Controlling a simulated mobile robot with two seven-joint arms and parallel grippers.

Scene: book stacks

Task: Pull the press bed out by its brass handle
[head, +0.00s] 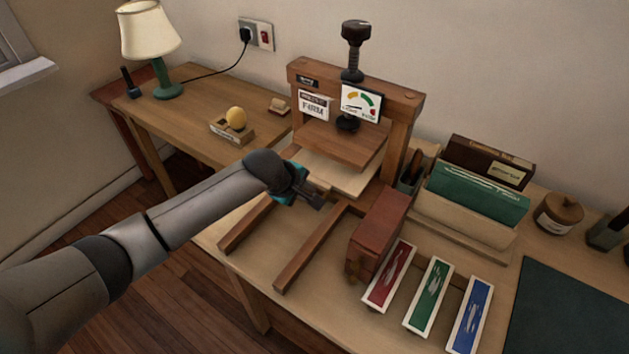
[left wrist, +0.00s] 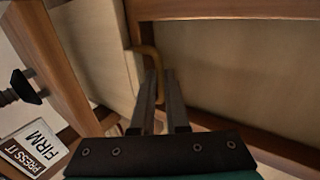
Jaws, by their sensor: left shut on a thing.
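The wooden book press (head: 397,130) stands on the table against the wall. Its pale press bed (head: 352,178) lies under the wooden platen, between two dark rails that reach toward the front. My left gripper (head: 318,200) is at the front edge of the bed and mostly covers the handle in the head view. In the left wrist view the brass handle (left wrist: 150,54) stands out from the bed's edge (left wrist: 92,48), and my left gripper's jaws (left wrist: 160,92) are shut on it. My right gripper is in neither view.
A red-brown box (head: 380,232) stands right of the rails, with red, green and blue trays (head: 434,295) beside it. Books (head: 478,190) stand behind. A lamp (head: 150,40) is on the left side table. The space between the rails is clear.

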